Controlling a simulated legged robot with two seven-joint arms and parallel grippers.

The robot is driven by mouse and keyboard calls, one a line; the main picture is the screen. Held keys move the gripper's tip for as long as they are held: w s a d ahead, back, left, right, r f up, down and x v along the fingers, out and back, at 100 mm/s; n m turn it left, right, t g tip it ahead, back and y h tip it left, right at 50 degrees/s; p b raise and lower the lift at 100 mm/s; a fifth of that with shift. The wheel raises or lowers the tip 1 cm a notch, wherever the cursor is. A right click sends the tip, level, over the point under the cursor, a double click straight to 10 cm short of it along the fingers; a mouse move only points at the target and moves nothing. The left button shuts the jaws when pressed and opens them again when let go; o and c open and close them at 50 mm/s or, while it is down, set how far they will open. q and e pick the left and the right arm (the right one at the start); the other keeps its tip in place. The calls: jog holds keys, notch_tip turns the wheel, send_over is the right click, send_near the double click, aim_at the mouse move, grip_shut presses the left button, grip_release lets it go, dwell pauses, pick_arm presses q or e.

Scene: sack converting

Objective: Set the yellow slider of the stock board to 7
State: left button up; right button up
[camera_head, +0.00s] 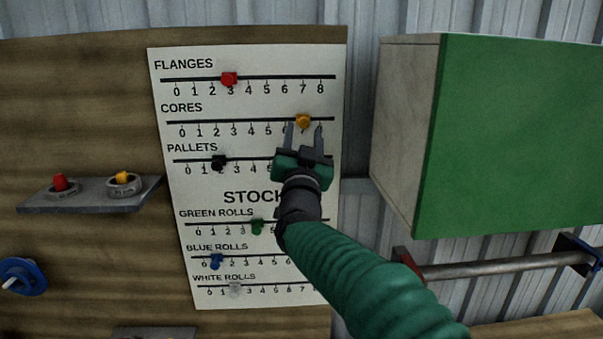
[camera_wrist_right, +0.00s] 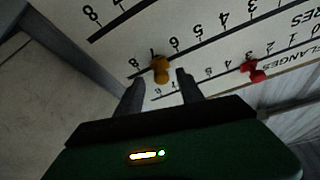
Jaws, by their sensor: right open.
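The stock board (camera_head: 265,210) is a white panel with several number scales, mounted on a wooden wall. The yellow slider (camera_head: 303,120) sits on the CORES line, directly above the 7. In the right wrist view the yellow slider (camera_wrist_right: 160,72) also shows by the 7, between the 6 and the 8. My right gripper (camera_head: 304,128) is open, its two fingers pointing up the board just below the yellow slider, one to each side. In the right wrist view a gap shows between the fingers (camera_wrist_right: 160,80) and the slider; contact is not visible. My left gripper is out of view.
A red slider (camera_head: 229,79) is on the FLANGES line above, a black slider (camera_head: 218,163) on PALLETS below. A green cabinet (camera_head: 515,135) juts out at right. A shelf with red and yellow buttons (camera_head: 90,199) is at left. My right arm covers part of the lower scales.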

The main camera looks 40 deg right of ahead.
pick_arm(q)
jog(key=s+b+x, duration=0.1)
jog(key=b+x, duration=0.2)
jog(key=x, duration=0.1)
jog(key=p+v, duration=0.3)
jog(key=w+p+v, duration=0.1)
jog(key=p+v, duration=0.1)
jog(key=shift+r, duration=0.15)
pick_arm(e)
jog(key=v, duration=1.2)
jog(key=shift+s+a, duration=0.2)
jog(key=shift+s, duration=0.05)
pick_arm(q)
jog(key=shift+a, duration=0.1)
pick_arm(e)
jog(key=shift+w+a+f, duration=0.1)
jog(key=shift+f, duration=0.05)
